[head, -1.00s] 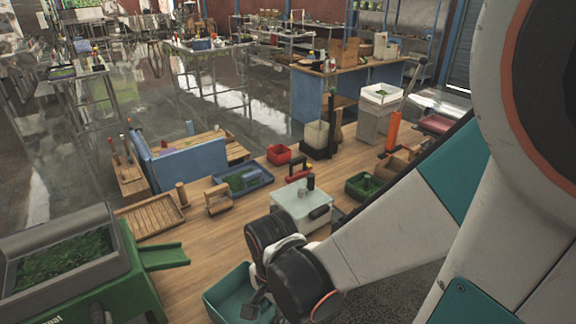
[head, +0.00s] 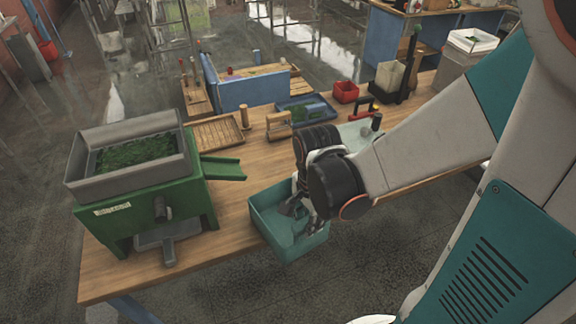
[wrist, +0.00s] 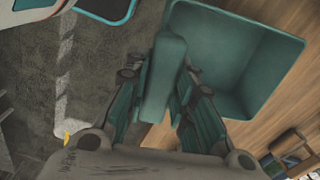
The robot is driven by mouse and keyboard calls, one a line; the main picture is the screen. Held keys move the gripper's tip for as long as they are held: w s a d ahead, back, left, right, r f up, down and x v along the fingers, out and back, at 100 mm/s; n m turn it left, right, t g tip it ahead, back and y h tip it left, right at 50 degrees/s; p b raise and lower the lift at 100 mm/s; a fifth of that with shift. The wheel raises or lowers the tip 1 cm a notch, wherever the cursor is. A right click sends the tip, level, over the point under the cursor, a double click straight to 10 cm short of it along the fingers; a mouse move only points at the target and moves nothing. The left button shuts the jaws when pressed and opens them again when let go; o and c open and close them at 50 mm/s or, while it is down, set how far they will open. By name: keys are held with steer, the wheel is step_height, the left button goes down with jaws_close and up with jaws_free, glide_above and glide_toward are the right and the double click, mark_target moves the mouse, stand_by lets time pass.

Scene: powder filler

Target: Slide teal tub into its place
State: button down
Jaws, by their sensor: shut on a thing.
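The teal tub (head: 262,222), an open, empty-looking box, stands at the front edge of the wooden table, its front part seeming to stick out past the edge. My gripper (head: 305,212) comes down at its right side. In the wrist view my gripper (wrist: 160,85) is shut on a thick teal grip on the wall of the tub (wrist: 262,60); bare floor lies below on that side. The green machine (head: 150,205) stands left of the tub. Its chute (head: 222,168) points toward the tub and ends short of it, behind and to the left. No marked spot for the tub shows.
The wooden table (head: 225,250) has a bare strip between machine and tub. Behind stand a slatted wooden tray (head: 215,132), a wooden stand (head: 279,125) and a blue tray (head: 305,108). A pale box (head: 357,130) is close behind my wrist. Open floor lies in front.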

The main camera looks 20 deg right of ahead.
steer(key=shift+w, duration=6.9)
steer(key=shift+f+b, duration=0.3)
steer(key=shift+b, duration=0.1)
steer(key=shift+s+f+b, duration=0.1)
steer(key=shift+f+b, duration=0.3)
steer(key=c, duration=1.3)
jaws_free()
steer(key=shift+r, duration=0.1)
step_height(320, 180, up, 12)
steer(key=shift+f, duration=0.1)
